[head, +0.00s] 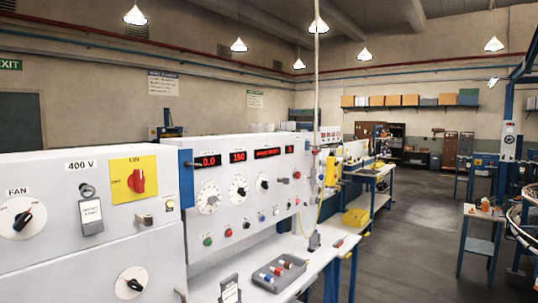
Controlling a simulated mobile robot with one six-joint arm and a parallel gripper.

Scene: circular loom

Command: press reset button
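A white control panel (241,190) stands in the middle left of the head view, with red digital displays along its top and dials below. Along its lower part runs a row of small buttons. These include a green button (207,240), a red button (228,232) and a blue button (262,217). A larger red knob (297,175) sits at the panel's right side. The labels are too small to read, so I cannot tell which button is the reset. My gripper is not in view.
A white cabinet (90,245) with a red switch on a yellow plate (135,180) stands close at left. The bench below the panel bears a grey tray (262,285) with coloured pieces and a label stand (231,290). Open floor (420,220) lies at right, beside a small table (483,213).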

